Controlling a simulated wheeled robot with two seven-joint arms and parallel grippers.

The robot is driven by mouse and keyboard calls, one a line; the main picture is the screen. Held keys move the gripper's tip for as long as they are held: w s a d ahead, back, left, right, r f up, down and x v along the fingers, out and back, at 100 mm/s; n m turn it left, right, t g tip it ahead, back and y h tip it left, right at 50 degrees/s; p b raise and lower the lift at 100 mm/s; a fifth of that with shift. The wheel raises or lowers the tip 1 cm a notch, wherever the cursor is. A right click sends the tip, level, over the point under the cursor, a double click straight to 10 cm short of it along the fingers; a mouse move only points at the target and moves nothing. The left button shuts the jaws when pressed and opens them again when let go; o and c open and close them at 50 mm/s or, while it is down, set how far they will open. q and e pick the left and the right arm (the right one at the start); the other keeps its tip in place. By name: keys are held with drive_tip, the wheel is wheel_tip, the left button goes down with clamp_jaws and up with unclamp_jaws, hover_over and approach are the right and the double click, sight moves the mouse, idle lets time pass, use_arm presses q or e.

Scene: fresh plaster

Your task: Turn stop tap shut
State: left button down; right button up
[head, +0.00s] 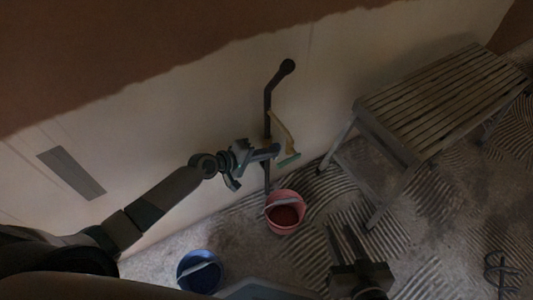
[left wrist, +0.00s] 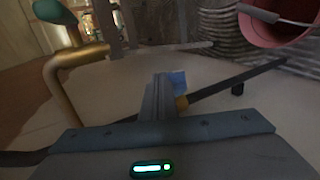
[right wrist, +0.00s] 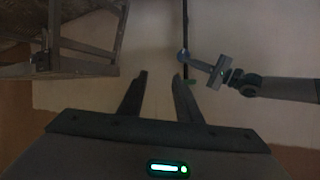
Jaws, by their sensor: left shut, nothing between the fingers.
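A dark pipe (head: 268,105) runs down the wall. A brass pipe with a teal end (head: 289,160) branches off it; it also shows in the left wrist view (left wrist: 55,75). In the left wrist view a blue piece (left wrist: 178,80), apparently the stop tap's lever, sits by a brass fitting (left wrist: 182,102) on the dark pipe, partly hidden behind my fingers. My left gripper (head: 275,151) is shut and empty, right at the pipe; its fingers (left wrist: 160,85) overlap the blue piece, and I cannot tell whether they touch. My right gripper (head: 345,240) is open and empty, away from the pipe.
A pink bucket (head: 273,203) stands below the pipe, and a blue bucket (head: 184,278) stands nearer on the left. A slatted bench (head: 440,100) stands right of the pipe along the wall. A grey plate (head: 72,173) is on the wall at left. The floor is ridged in places.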

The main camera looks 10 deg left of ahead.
sight(278, 146)
drive_tip(key=shift+s+d+f+g+h+p, duration=2.2)
drive_tip(key=shift+s+d+f+g+p, duration=0.8)
drive_tip(key=shift+s+d+g+p, duration=2.1)
use_arm(q)
drive_tip(key=g+y+p, duration=0.1)
drive_tip(key=p, duration=0.1)
drive_tip(key=w+d+r+g+y+p, duration=0.1)
drive_tip(key=g+y+p, duration=0.1)
drive_tip(key=p, duration=0.1)
drive_tip(key=shift+w+d+r+p, duration=0.2)
drive_tip(key=shift+w+d+p, duration=0.05)
drive_tip(key=shift+p, duration=0.05)
drive_tip(key=shift+w+d+p, duration=0.15)
drive_tip(key=shift+d+p, duration=0.05)
drive_tip(key=shift+p, duration=0.2)
drive_tip(key=shift+w+d, duration=0.15)
use_arm(e)
wheel_tip(278, 146, down, 18)
drive_tip(key=t, duration=0.1)
drive_tip(key=shift+d+f+t, duration=0.15)
drive_tip(key=shift+d+t, duration=0.25)
drive_tip(key=shift+d, duration=0.05)
use_arm(q)
drive_tip(key=shift+w+d, duration=0.1)
drive_tip(key=shift+w, duration=0.05)
use_arm(e)
drive_tip(key=shift+w+a, duration=0.1)
